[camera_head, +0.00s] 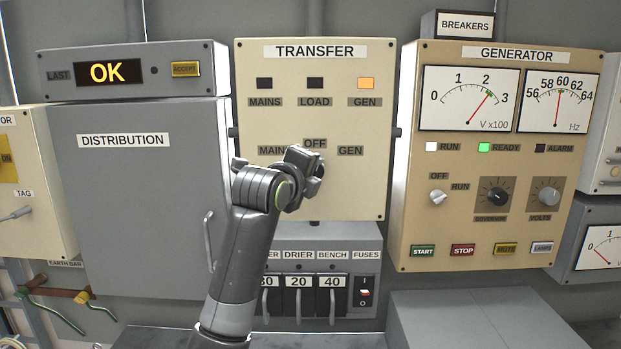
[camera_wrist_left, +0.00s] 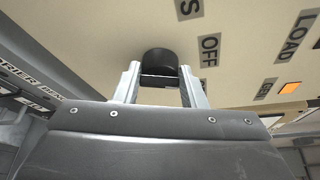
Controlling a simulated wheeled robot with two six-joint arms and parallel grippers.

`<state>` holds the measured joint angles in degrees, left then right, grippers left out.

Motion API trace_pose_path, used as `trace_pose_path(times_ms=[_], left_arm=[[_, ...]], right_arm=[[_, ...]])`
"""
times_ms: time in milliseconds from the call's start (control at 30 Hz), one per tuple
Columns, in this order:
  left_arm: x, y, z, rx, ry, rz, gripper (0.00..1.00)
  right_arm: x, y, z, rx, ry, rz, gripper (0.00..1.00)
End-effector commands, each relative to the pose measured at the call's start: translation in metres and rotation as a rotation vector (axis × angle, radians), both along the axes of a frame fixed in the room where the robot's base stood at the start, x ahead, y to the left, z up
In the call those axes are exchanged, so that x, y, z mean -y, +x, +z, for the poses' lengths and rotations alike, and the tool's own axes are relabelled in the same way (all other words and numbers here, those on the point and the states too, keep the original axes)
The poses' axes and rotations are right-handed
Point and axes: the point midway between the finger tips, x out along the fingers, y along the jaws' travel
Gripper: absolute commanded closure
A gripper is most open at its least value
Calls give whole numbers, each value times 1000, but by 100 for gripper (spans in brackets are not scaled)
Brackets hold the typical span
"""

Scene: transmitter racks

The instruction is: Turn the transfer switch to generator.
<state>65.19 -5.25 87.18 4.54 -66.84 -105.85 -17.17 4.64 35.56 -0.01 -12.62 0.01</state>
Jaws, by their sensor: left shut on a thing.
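The cream transfer panel (camera_head: 255,190) hangs in the middle of the head view, with MAINS, OFF and GEN labels around its switch. My left gripper (camera_head: 308,168) is up against the panel just below the OFF label and covers most of the switch there. In the left wrist view the black switch knob (camera_wrist_left: 161,60) sits between the two fingers of my left gripper (camera_wrist_left: 160,78), which is shut on it. Which way the knob points is hidden. The orange GEN lamp (camera_head: 365,84) is lit; the MAINS lamp (camera_head: 264,84) and LOAD lamp (camera_head: 314,84) are dark. My right gripper is out of view.
The grey distribution cabinet (camera_head: 140,200) stands to the left, its handle (camera_head: 209,240) sticking out near my left arm. The generator panel (camera_head: 420,225) is to the right, with its green READY lamp (camera_head: 484,147) lit. Breakers (camera_head: 299,283) sit below the transfer panel.

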Motion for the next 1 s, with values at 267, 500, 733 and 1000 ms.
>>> trace_pose_path(times_ms=[267,500,733,1000], left_arm=[[1,0,4,5,262,3,85],[3,0,6,5,463,3,85],[4,0,8,8,603,4,85],[4,0,9,9,686,5,85]], right_arm=[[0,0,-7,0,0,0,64],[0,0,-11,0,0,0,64],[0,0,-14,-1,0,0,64],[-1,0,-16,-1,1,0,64]])
